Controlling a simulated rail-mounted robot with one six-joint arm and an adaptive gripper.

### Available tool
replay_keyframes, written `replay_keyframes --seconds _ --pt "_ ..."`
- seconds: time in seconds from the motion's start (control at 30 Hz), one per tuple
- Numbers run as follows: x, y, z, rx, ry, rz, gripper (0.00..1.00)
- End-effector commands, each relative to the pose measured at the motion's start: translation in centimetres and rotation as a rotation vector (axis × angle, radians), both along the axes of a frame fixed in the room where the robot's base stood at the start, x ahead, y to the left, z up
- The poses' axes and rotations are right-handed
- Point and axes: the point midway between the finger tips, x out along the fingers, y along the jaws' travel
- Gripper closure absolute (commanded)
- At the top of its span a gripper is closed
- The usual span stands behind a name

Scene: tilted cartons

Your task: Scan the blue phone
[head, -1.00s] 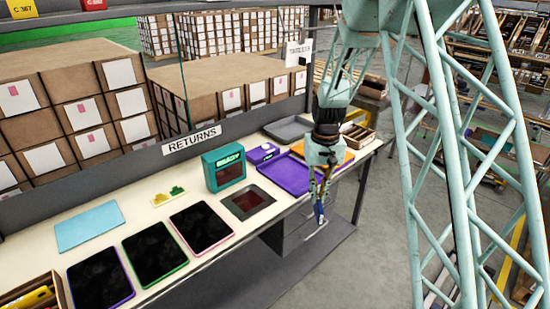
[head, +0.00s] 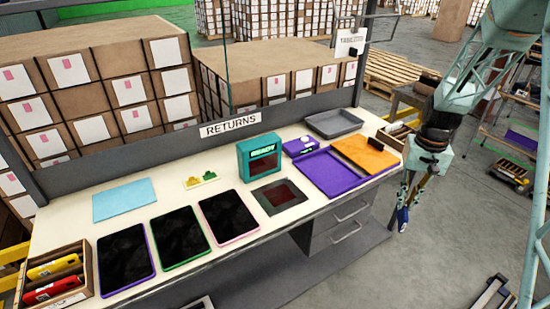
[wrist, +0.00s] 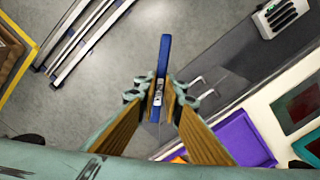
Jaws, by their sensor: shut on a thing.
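My gripper (head: 407,190) hangs past the right front edge of the counter, shut on the blue phone (head: 402,219). The phone points down below the fingers. In the wrist view the blue phone (wrist: 164,55) is seen edge-on between the finger pads of my gripper (wrist: 162,98), with grey floor behind it. A teal box (head: 260,160) with a lit "READY" display stands on the counter. A dark red scan window (head: 280,196) in a grey frame lies in front of it. The phone is well to the right of that window.
The counter (head: 125,215) holds three dark tablets (head: 178,235), a light blue pad (head: 124,200), a purple tray (head: 345,172), an orange panel (head: 366,155), a grey tray (head: 333,123) and a purple device (head: 300,146). A carton (head: 55,275) holds red and yellow phones. Floor is open around my gripper.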

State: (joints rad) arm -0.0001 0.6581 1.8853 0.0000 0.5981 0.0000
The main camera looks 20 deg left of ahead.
Motion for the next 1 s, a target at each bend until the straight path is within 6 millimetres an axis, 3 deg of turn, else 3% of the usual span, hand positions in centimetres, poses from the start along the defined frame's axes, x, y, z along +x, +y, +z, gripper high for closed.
replay_keyframes --seconds 0.27,0.47,0.67,1.0 --pt "0.1 0.3 0.1 0.000 0.000 -0.001 1.00" --pt "1.0 2.1 0.3 0.000 -0.001 -0.013 1.00" --pt "2.6 6.1 0.7 0.000 -0.001 -0.039 1.00" --pt "5.4 15.8 1.6 0.000 -0.001 -0.107 1.00"
